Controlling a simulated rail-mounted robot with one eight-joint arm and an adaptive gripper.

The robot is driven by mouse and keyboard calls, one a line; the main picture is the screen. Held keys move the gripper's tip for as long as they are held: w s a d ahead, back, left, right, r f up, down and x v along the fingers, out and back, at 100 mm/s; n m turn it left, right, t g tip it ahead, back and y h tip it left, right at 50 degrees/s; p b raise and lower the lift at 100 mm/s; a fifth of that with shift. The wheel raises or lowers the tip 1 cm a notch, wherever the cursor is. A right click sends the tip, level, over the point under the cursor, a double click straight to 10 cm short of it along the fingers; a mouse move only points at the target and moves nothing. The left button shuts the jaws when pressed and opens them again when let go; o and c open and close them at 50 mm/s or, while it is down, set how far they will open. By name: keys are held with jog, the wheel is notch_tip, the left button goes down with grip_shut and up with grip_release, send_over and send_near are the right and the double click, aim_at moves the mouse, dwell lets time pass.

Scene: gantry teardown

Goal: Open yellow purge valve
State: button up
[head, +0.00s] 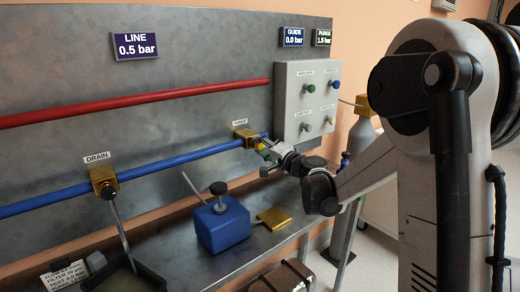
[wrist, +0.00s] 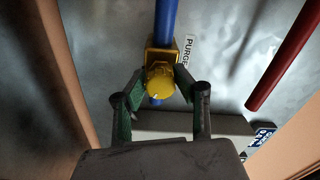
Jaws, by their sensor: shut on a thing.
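The yellow purge valve (head: 244,133) sits on the blue pipe (head: 205,152), under a small PURGE label, left of the grey control box. In the wrist view the yellow valve (wrist: 160,82) shows a round yellow knob facing me. My gripper (head: 264,152) reaches the valve from the right and front; in the wrist view (wrist: 160,88) its two green-padded fingers are on either side of the knob, shut on it. The far side of the knob is hidden. The PURGE display (head: 322,37) reads 1.5 bar.
The grey control box (head: 293,118) with several knobs is close by. A red pipe (head: 130,108) runs above the blue one. A DRAIN valve (head: 103,180) with a long lever is at left. A blue block (head: 222,226) and a yellow plate (head: 273,217) lie on the bench below.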

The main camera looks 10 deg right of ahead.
jog(key=shift+n+b, duration=0.4)
jog(key=shift+n, duration=1.9)
jog(key=o, duration=1.2)
jog(key=shift+c, duration=0.2)
jog(key=v, duration=1.2)
